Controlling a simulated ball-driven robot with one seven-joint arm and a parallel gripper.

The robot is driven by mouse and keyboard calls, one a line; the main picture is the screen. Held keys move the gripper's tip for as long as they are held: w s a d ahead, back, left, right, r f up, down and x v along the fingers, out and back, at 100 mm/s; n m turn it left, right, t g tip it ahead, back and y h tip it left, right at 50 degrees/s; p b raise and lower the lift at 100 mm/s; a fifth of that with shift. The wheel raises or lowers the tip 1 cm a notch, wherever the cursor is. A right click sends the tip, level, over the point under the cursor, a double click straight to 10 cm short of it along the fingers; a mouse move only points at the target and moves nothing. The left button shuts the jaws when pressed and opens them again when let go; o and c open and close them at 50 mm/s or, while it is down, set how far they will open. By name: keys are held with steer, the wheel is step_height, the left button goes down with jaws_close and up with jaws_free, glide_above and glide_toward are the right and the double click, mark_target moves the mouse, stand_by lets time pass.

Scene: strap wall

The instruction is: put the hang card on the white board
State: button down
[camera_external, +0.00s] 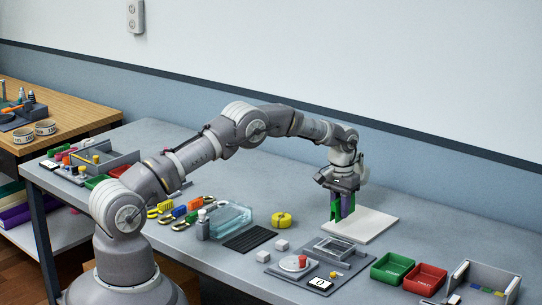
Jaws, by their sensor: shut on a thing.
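The white board (374,224) is a flat pale square on the grey table, right of the middle. My gripper (343,205) points down over its left back part. It is shut on an upright green and purple piece, which I take to be the hang card (348,204). At this size I cannot tell clearly which part is card and which is finger. The lower end of the piece is close to the board's surface; I cannot tell whether it touches. The right part of the board is bare.
A yellow ring (281,220), a black ribbed mat (249,239) and a clear tray (232,218) lie to the left. A grey fixture (333,248) is in front of the board. A green bin (392,268) and a red bin (426,279) stand front right.

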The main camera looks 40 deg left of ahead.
mark_target(339, 229)
steer(key=shift+f+b, duration=0.45)
steer(key=shift+f, duration=1.15)
steer(key=shift+f, duration=0.15)
steer(key=c, duration=1)
jaws_free()
steer(key=shift+o, duration=0.2)
step_height(339, 229, up, 12)
steer(key=p, duration=0.3)
steer(key=shift+r, duration=0.25)
